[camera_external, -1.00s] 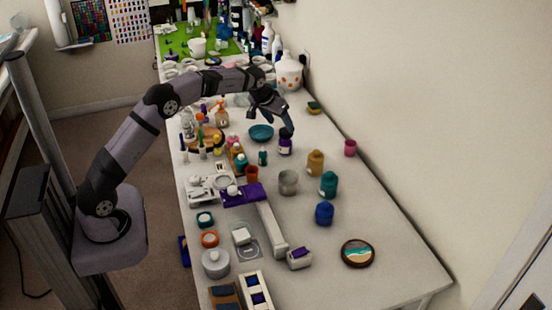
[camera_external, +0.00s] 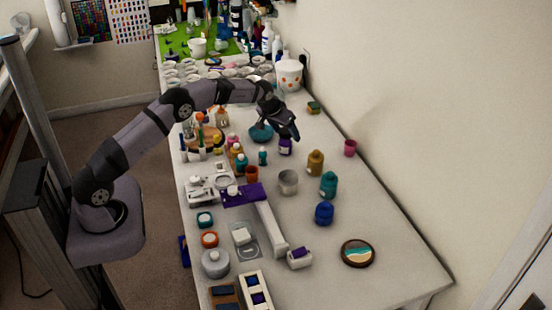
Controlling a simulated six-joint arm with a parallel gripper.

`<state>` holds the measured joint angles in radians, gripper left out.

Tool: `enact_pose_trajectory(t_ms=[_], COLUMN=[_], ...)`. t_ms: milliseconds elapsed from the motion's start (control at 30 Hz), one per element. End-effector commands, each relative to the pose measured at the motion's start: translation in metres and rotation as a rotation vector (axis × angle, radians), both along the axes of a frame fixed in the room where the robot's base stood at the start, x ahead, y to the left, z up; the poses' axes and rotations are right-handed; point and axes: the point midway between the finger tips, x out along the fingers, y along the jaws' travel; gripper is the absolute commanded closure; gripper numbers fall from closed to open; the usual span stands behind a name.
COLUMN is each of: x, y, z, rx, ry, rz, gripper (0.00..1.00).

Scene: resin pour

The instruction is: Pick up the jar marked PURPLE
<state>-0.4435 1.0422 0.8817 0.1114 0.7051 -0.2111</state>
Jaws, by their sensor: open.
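A small dark purple jar (camera_external: 285,149) stands upright on the white table, just right of the teal bowl (camera_external: 261,138). Its label is too small to read, and its top is close under my gripper. My gripper (camera_external: 278,131) is open and empty, pointing down, with one finger over the bowl's side and the other over the jar's side. I cannot tell whether a finger touches the jar.
A yellow-brown jar (camera_external: 315,163), a teal jar (camera_external: 328,186) and a blue jar (camera_external: 324,213) stand to the right. A grey cup (camera_external: 288,182) stands nearer. Several small bottles crowd the left. The table's right side past the pink cup (camera_external: 350,148) is mostly clear.

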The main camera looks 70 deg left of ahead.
Motion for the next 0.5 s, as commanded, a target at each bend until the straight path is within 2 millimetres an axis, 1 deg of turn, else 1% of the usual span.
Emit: enact_pose_trajectory(t_ms=[267,300,367,400,467,500], x=[0.0007,0.0007,0.0008,0.0007,0.0007,0.0007], y=[0.0007,0.0007,0.0006,0.0007,0.0006,0.0006], z=[-0.0017,-0.0017,-0.0017,-0.0016,-0.0016,-0.0016], rx=[0.001,0.001,0.001,0.001,0.001,0.001], ry=[-0.001,-0.001,-0.001,-0.001,-0.001,-0.001], rz=[0.000,0.000,0.000,0.000,0.000,0.000], gripper=[0.38,0.43,0.57,0.67,0.81,0.90])
